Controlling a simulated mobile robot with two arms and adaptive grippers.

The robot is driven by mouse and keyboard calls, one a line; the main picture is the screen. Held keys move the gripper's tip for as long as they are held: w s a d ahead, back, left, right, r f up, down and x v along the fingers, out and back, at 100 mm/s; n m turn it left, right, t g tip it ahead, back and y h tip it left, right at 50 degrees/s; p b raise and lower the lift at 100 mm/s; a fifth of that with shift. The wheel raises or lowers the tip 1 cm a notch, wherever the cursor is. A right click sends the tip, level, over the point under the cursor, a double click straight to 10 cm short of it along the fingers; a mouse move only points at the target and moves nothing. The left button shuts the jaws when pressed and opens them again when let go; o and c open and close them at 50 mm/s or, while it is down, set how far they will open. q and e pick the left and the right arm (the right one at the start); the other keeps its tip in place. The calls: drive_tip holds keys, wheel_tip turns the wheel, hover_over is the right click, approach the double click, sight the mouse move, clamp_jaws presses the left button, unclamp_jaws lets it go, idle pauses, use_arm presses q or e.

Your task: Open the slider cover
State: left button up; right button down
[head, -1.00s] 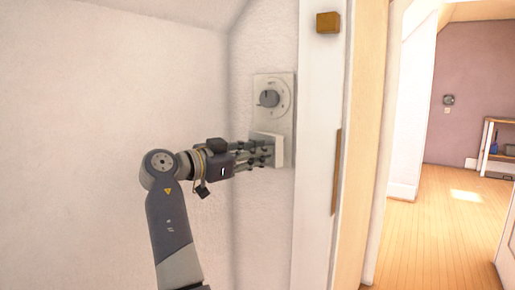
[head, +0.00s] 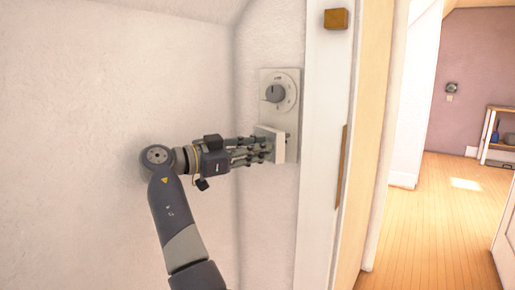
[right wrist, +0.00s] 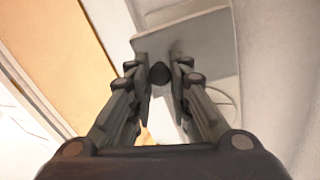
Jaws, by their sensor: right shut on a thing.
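A light grey wall plate (head: 293,125) with a round dial (head: 275,93) is mounted beside the door frame in the head view. On its lower half is a small white cover (head: 279,149), standing out from the plate at an angle. My right gripper (head: 265,148) reaches in from the left and is shut at the cover; its fingers hide part of it. In the right wrist view the gripper (right wrist: 159,80) has its fingertips on either side of a small dark knob (right wrist: 159,74) on the grey cover (right wrist: 205,52). My left gripper is not in view.
A white door frame (head: 318,150) with a brown strip (head: 341,165) stands just right of the plate. A wooden block (head: 336,19) sits above. Plain wall lies left. Beyond the doorway are open wooden floor and a shelf (head: 497,135).

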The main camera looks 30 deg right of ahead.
drive_tip(key=c, duration=1.5)
unclamp_jaws()
drive_tip(key=shift+o, duration=0.2)
wheel_tip(320, 180, up, 10)
